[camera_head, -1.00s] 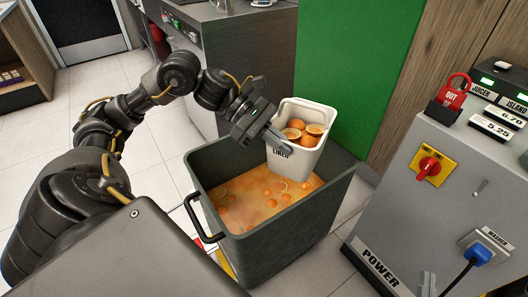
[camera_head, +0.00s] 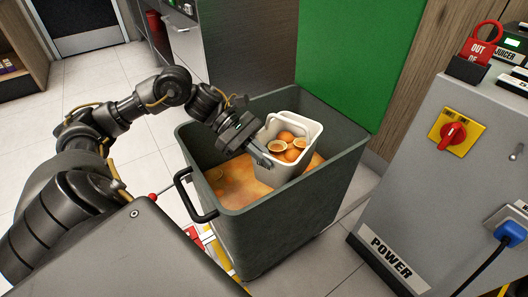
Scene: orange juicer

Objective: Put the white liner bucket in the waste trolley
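The white liner bucket (camera_head: 286,168) is inside the grey waste trolley (camera_head: 275,222), towards its back right. It stands nearly upright, with its rim close to the trolley's rim height. Orange halves (camera_head: 288,143) fill it. My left gripper (camera_head: 260,156) is shut on the bucket's left side near the rim. Orange pulp and peel (camera_head: 238,184) lie in the trolley around the bucket. I cannot tell whether the bucket's base rests on this pulp. My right gripper is out of view.
A grey power cabinet (camera_head: 425,190) with a red switch (camera_head: 453,136) and a blue plug (camera_head: 509,233) stands at the right. A green panel (camera_head: 350,60) rises behind the trolley. The trolley's black handle (camera_head: 190,200) faces left. Tiled floor is open at the left.

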